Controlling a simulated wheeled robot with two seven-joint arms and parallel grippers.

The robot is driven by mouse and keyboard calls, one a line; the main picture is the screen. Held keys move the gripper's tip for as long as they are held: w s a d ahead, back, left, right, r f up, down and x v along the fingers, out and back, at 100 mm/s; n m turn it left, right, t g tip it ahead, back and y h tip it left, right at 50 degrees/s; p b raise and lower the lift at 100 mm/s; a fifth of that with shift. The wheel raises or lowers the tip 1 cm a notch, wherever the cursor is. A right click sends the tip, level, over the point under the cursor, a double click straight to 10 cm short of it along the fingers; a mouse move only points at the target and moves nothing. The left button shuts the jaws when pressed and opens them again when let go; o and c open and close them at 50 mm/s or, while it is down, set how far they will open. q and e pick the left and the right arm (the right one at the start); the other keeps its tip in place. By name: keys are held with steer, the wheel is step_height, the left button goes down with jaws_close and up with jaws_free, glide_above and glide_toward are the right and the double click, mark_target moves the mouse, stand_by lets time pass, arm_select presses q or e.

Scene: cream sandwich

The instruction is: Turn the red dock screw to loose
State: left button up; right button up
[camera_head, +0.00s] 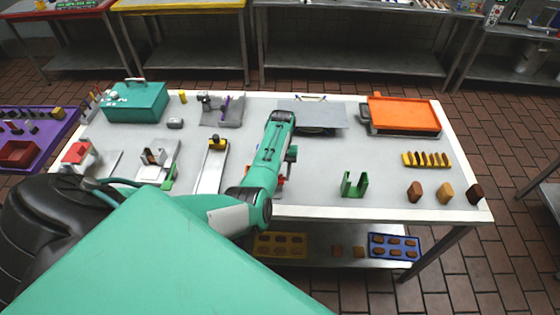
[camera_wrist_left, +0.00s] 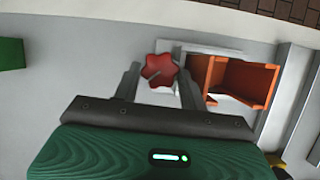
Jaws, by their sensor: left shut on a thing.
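The red dock screw (camera_wrist_left: 160,70) is a star-shaped red knob in the left wrist view. A thin pale mark runs across its face. My left gripper (camera_wrist_left: 159,88) has one finger on each side of the knob and is shut on it. An orange open-sided holder (camera_wrist_left: 238,82) on a pale base stands just right of the knob. In the head view my left arm reaches over the middle of the table and hides most of this spot; only small red bits (camera_head: 281,181) show beside the arm. My right gripper is not in view.
On the grey table (camera_head: 325,187) a green bracket (camera_head: 354,185) stands to the right of my arm, with several brown pieces farther right. An orange tray (camera_head: 402,115) is at the back right. A long pale fixture (camera_head: 212,170) stands left of my arm.

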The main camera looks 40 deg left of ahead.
arm_select(q)
steer(key=o, duration=1)
steer(key=shift+d, duration=0.1)
steer(key=shift+c, duration=0.2)
steer(key=shift+w+a+r, duration=0.2)
steer(key=shift+w+r, duration=0.05)
steer(key=shift+r, duration=0.2)
steer(key=d+v, duration=0.1)
steer(key=v, duration=0.6)
steer(key=shift+a, duration=0.3)
steer(key=shift+r, duration=0.1)
